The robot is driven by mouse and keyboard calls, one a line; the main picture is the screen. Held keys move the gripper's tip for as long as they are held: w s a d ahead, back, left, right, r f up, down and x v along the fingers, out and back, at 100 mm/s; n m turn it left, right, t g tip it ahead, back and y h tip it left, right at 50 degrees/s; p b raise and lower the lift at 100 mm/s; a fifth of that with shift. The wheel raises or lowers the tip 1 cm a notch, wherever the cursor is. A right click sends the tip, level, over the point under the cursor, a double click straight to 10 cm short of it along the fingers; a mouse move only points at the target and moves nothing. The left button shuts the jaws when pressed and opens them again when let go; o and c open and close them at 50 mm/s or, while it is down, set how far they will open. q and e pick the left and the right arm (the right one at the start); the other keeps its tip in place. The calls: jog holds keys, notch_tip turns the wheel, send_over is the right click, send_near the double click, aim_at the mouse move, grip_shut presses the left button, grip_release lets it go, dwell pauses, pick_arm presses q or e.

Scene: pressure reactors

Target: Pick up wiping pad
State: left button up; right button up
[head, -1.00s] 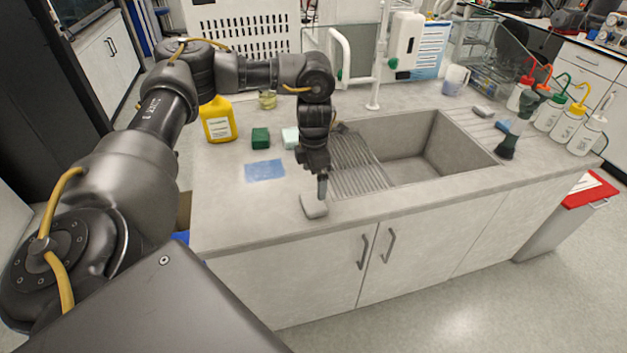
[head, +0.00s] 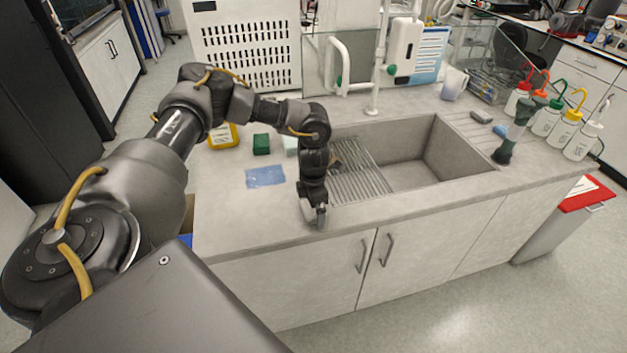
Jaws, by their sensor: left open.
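A small light-grey pad (head: 306,209) lies on the counter near its front edge, left of the sink. It is mostly hidden behind my left gripper. My left gripper (head: 317,217) points down over the pad with its jaws open, the fingers low at the pad. I cannot tell whether the fingers touch it. My right gripper is not in view.
A blue cloth (head: 265,176), a green sponge (head: 261,144) and a pale green sponge (head: 290,144) lie behind and left of the gripper. A yellow bottle (head: 223,136) stands partly behind my arm. The sink (head: 440,145) is to the right, with several wash bottles beyond it.

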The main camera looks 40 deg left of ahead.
pick_arm(q)
jog(key=c, duration=1)
jog(key=shift+r, duration=0.1)
jog(key=shift+r+b, duration=0.5)
jog(key=shift+r, duration=0.1)
jog(key=shift+w+r+b, duration=0.1)
jog(key=shift+r+b, duration=0.35)
jog(key=shift+r, duration=0.25)
jog(key=s+r, duration=0.1)
jog(key=r, duration=0.1)
jog(key=s+d+r, duration=0.1)
jog(key=s+r, duration=0.1)
jog(key=s+d+r+b, duration=0.1)
jog(key=r, duration=0.1)
jog(key=shift+s+d, duration=0.15)
jog(key=shift+s, duration=0.05)
jog(key=s+d+r, duration=0.4)
jog(key=s, duration=0.4)
jog(key=shift+d+r, duration=0.15)
jog(key=shift+s, duration=0.1)
